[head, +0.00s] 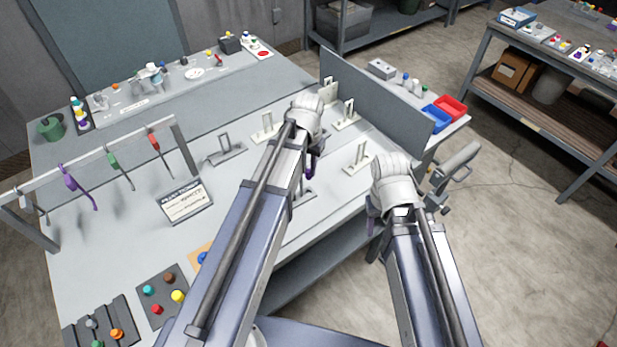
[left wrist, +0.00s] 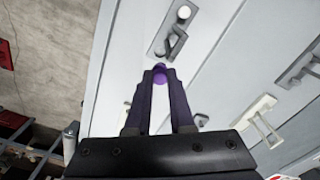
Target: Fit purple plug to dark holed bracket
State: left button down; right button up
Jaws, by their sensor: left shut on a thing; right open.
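My left gripper (head: 313,168) is over the table, its fingers mostly hidden by my arm in the head view. In the left wrist view its dark fingers (left wrist: 160,78) are shut on the purple plug (left wrist: 160,70), whose round end shows between the tips. A dark grey bracket (left wrist: 172,45) stands just beyond the tips. The plug looks apart from it, but the height gap cannot be told. In the head view a dark grey bracket (head: 226,152) stands left of my left arm. My right gripper (head: 372,222) is open beyond the table's front edge, largely hidden.
Pale brackets (head: 267,128) (head: 358,160) stand near my left arm. A grey partition (head: 375,90) rises behind, with red (head: 451,107) and blue (head: 436,117) bins beyond it. A rail with hanging tools (head: 110,160) and a sign (head: 186,201) stand at left.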

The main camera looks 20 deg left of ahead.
pick_arm(q)
jog(key=shift+f+b, duration=0.9)
jog(key=shift+f, duration=0.45)
pick_arm(e)
jog(key=shift+f, duration=1.3)
pick_arm(q)
jog(key=shift+f, duration=0.15)
pick_arm(e)
jog(key=shift+f, duration=0.2)
pick_arm(q)
jog(key=shift+f+b, duration=1.9)
jog(key=shift+b, duration=0.15)
pick_arm(e)
jog(key=shift+f, duration=1.9)
pick_arm(q)
jog(key=shift+f+b, duration=0.55)
pick_arm(e)
jog(key=shift+f, duration=0.55)
pick_arm(q)
jog(key=c, duration=0.7)
grip_release()
jog(key=shift+r, duration=0.15)
pick_arm(e)
jog(key=shift+r, duration=0.2)
